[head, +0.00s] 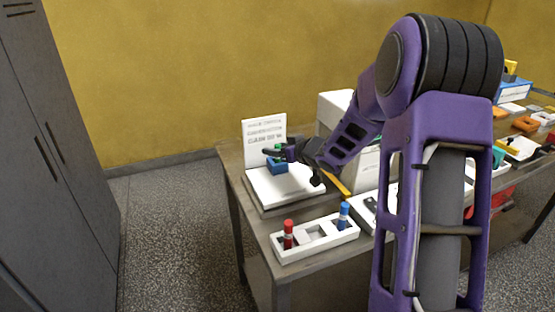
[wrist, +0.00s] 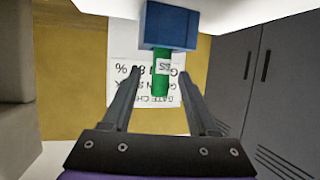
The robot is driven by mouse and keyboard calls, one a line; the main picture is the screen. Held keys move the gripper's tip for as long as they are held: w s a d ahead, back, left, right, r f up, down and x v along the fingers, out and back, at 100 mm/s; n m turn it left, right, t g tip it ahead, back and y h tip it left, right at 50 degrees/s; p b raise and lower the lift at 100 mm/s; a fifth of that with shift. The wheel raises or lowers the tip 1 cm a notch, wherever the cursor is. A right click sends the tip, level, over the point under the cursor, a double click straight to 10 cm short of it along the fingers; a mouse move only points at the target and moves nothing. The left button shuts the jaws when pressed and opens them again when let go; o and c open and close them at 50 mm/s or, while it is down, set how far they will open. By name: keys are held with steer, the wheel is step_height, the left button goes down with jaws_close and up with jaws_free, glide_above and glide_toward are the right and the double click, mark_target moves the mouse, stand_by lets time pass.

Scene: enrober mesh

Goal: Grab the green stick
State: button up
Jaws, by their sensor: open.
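The green stick (wrist: 161,84) rises out of a blue block (wrist: 170,26) and carries a small white label. The wrist view is upside down. There the stick shows between the two fingers of my gripper (wrist: 161,92), with a gap on either side. In the head view the blue block (head: 277,167) sits on a white platform (head: 290,190) at the table's left end. My gripper (head: 281,152) is open at the stick, just above the block, and hides much of the stick.
A white printed sign (head: 265,135) stands behind the block. In front is a white rack (head: 315,240) with a red stick (head: 288,235) and a blue stick (head: 344,215). A white box (head: 335,108) stands right of the platform. Grey lockers (head: 60,150) are at left, with clear floor between.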

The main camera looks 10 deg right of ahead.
steer(key=shift+c, duration=0.3)
jaws_close()
